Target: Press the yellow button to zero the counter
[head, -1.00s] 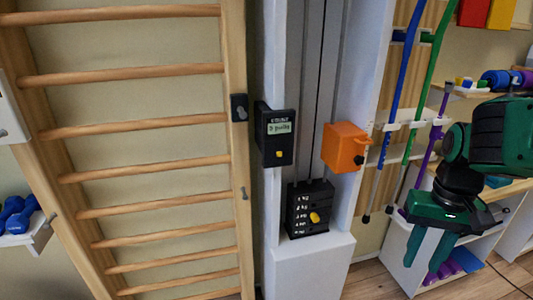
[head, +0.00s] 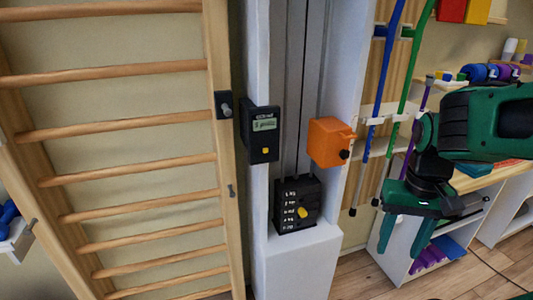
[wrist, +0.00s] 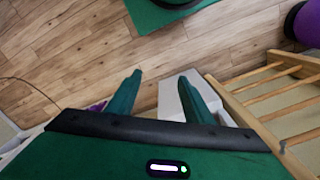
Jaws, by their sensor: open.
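The counter (head: 261,142) is a black box with a small greenish display on the left post of the white column in the head view. The yellow button (head: 265,151) sits low on its front, below the display. My gripper (head: 402,248) is at the right of the head view, apart from the counter, with its fingers pointing down. In the wrist view my gripper (wrist: 158,88) has its two green fingers spread, with nothing between them. The counter and its button do not show clearly in the wrist view.
An orange box (head: 327,143) sticks out to the right of the counter. A black weight block (head: 297,206) with a yellow knob is below. Wooden wall bars (head: 120,133) stand left. Blue and green canes (head: 388,75) and a shelf unit (head: 400,255) are right.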

